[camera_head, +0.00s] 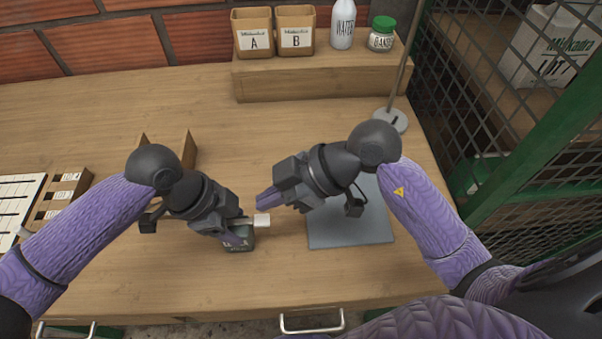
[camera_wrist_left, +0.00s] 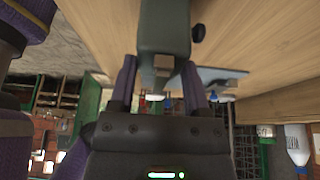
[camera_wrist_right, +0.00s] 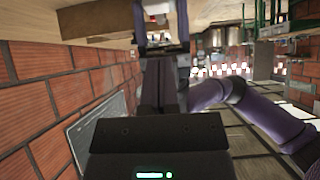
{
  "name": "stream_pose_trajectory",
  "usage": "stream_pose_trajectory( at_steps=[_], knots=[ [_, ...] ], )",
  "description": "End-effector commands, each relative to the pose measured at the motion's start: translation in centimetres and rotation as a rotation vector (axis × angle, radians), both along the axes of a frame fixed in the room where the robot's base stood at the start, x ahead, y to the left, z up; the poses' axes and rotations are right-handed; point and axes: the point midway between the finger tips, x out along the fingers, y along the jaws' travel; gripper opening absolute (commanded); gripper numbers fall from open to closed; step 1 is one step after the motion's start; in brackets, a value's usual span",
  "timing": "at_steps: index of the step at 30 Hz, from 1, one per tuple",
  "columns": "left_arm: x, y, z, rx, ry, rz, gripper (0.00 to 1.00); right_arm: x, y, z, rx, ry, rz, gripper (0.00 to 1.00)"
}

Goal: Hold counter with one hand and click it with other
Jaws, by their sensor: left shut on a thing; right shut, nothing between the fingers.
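The counter (camera_head: 240,240) is a small dark green box on the wooden table, with a pale block-like part at its upper right. My left gripper (camera_head: 236,230) is shut on it and partly hides it. In the left wrist view the green counter (camera_wrist_left: 164,30) sits between the two purple fingers. My right gripper (camera_head: 266,199) is shut and empty. Its fingertips are just above the pale part in the head view; I cannot tell whether they touch it.
A grey square plate (camera_head: 348,220) lies to the right. Bins A (camera_head: 254,40) and B (camera_head: 296,38), a white bottle (camera_head: 342,24) and a green-lidded jar (camera_head: 381,38) stand on the back shelf. A metal mesh (camera_head: 470,80) bounds the right side. The table's front edge is close.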

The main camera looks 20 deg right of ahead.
Motion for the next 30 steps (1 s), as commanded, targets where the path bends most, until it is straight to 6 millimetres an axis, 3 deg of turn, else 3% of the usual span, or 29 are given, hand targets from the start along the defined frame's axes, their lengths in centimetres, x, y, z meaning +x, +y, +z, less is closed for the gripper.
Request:
stream_pose_trajectory(
  at_steps=[6,13,30],
  knots=[
    [0.0,0.0,0.0,0.0,0.0,0.0,0.0,-1.0,-3.3,4.0,-0.005,-0.003,-0.003,0.0],
    [0.0,0.0,0.0,0.0,0.0,0.0,0.0,-1.9,-6.1,6.9,-0.004,-0.002,-0.002,0.0],
    [0.0,0.0,0.0,0.0,0.0,0.0,0.0,-2.2,-6.7,7.7,-0.001,0.0,-0.001,0.0]
  ],
)
